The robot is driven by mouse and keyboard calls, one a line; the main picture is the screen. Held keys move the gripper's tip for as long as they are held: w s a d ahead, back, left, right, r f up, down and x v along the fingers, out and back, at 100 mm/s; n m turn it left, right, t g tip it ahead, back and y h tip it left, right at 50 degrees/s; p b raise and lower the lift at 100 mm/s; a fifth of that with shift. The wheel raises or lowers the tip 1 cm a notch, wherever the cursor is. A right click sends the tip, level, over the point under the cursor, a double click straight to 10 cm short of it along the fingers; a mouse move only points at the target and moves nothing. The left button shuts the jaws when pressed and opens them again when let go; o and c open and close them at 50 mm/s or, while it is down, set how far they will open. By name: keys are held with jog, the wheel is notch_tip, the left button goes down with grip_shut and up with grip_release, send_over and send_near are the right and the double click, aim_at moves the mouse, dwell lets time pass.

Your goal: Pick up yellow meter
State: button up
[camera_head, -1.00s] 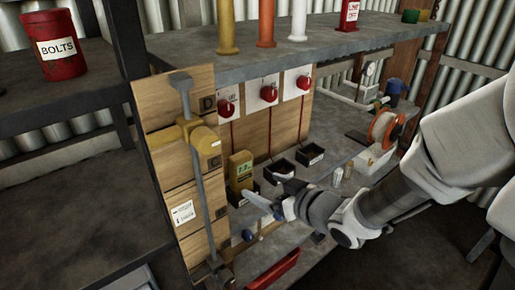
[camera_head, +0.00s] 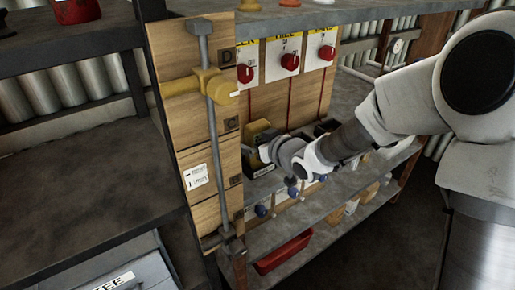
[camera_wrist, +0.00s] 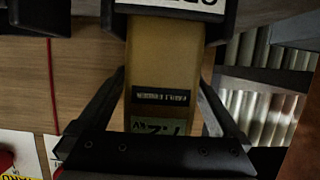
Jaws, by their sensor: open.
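The yellow meter (camera_head: 254,130) stands against the wooden back panel of the shelf, partly hidden by my gripper (camera_head: 264,152). In the wrist view the meter (camera_wrist: 165,62) appears upside down, with a dark label strip and a greenish display showing. My gripper (camera_wrist: 160,95) is open, with one dark finger on each side of the meter. The meter's display end is close to the gripper's dark crosspiece. I cannot tell whether either finger touches it.
A labelled black holder (camera_wrist: 168,10) is at the meter's base. Red switches (camera_head: 289,62) are on the panel to the right. A yellow-headed clamp bar (camera_head: 212,110) stands close on the left. A red tray (camera_head: 284,253) sits on the lower shelf.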

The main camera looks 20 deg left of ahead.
jog(key=shift+w+a, duration=0.1)
jog(key=shift+a, duration=0.05)
grip_shut()
dwell(0.4)
